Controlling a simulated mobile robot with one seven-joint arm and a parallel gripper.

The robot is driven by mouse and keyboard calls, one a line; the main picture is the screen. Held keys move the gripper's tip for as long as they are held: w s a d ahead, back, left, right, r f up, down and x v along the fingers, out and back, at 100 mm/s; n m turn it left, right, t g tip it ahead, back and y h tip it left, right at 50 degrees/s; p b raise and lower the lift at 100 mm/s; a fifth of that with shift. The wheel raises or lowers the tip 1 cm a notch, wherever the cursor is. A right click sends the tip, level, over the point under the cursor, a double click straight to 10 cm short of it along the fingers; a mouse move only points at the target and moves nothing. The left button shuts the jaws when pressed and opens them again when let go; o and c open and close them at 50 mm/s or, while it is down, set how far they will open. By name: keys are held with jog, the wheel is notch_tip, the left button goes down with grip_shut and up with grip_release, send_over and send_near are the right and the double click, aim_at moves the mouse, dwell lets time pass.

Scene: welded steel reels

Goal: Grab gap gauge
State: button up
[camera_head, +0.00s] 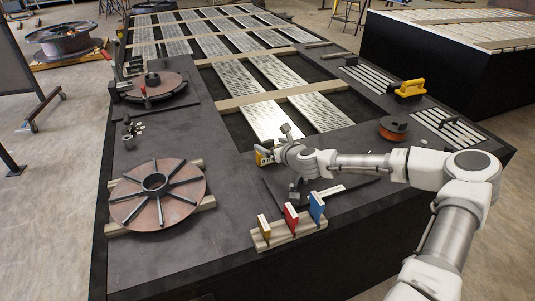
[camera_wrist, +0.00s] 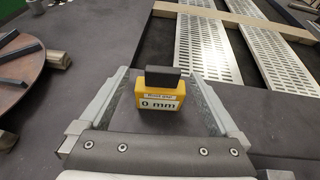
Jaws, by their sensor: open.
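A yellow block labelled "0 mm" with a black top (camera_wrist: 160,95) is the gauge I see closest to my gripper. It stands on the dark table between the two fingers of my gripper (camera_wrist: 160,76), which are spread, with a gap on each side of it. In the head view the yellow block (camera_head: 263,158) shows partly behind my gripper (camera_head: 273,152). A wooden rack (camera_head: 291,234) near the front edge holds a yellow (camera_head: 264,226), a red (camera_head: 291,217) and a blue (camera_head: 316,208) tool with white tags.
A spoked steel reel (camera_head: 135,207) lies at the left on wooden strips. Another reel assembly (camera_head: 150,88) stands behind it. Slotted metal plates (camera_head: 320,110) cover the table's far middle. A yellow-handled tool (camera_head: 409,89) and an orange disc (camera_head: 393,129) are at the right.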

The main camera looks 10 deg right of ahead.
aim_at(267, 141)
jog(key=shift+p+x, duration=0.5)
jog(key=shift+x, duration=2.95)
jog(key=shift+d+f, duration=0.1)
jog(key=shift+d, duration=0.1)
grip_shut()
